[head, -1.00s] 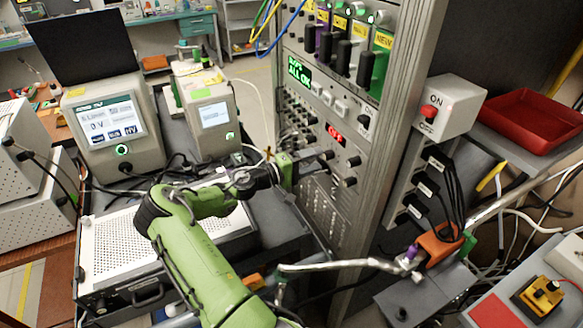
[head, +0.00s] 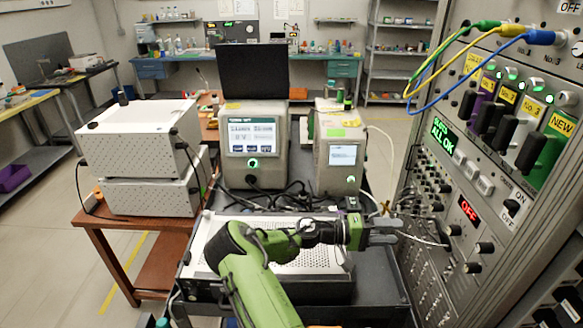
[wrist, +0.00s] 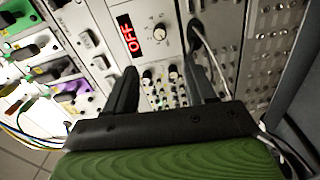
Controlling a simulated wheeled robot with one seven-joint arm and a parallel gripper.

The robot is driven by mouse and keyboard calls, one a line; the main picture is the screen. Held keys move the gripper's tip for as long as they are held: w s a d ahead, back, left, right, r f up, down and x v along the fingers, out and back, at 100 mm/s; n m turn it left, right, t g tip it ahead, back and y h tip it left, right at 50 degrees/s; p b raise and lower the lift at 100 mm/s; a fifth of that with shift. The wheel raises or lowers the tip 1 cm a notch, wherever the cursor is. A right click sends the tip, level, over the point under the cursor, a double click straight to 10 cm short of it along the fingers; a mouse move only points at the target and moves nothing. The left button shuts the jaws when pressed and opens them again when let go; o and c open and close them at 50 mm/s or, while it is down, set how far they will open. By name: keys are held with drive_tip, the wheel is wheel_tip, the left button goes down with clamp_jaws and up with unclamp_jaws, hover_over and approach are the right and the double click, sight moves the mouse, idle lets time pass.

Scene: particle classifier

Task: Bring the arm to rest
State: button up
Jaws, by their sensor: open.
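My green arm reaches across the white perforated box in the head view. My gripper (head: 385,231) points right, towards the instrument rack (head: 480,190), level with its lower panels. In the wrist view, the two black fingers of my gripper (wrist: 165,90) stand apart with nothing between them. Beyond them is the rack panel with a red OFF display (wrist: 128,38), a knob and several sockets. A cable runs down the panel close to the right finger. I cannot tell whether the fingertips touch the panel.
The white perforated box (head: 216,222) lies under my arm on a dark cart. Two screened instruments (head: 253,115) (head: 340,125) stand behind it, with loose cables. Stacked white boxes (head: 137,140) stand on a brown table at left. Open floor shows at far left.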

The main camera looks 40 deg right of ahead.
drive_tip(key=w+a+r+n+t+y, duration=0.1)
drive_tip(key=w+a+r+t+y, duration=0.15)
drive_tip(key=a+t+y, duration=0.6)
drive_tip(key=w+a+r+n+t+y, duration=0.1)
drive_tip(key=w+a+t+y, duration=0.15)
drive_tip(key=a, duration=1.15)
drive_tip(key=s+a+r+n+t+y, duration=0.1)
drive_tip(key=s+a+r+n+t, duration=0.2)
drive_tip(key=a, duration=0.6)
drive_tip(key=s+a+r+n+t+y, duration=0.1)
drive_tip(key=s+a+r+n+t, duration=0.2)
drive_tip(key=a, duration=0.6)
drive_tip(key=s+r+n, duration=0.1)
drive_tip(key=s, duration=0.1)
drive_tip(key=shift+s+a+r+t+y, duration=0.2)
drive_tip(key=shift+s+r+t+y, duration=0.1)
drive_tip(key=shift+r+y, duration=0.1)
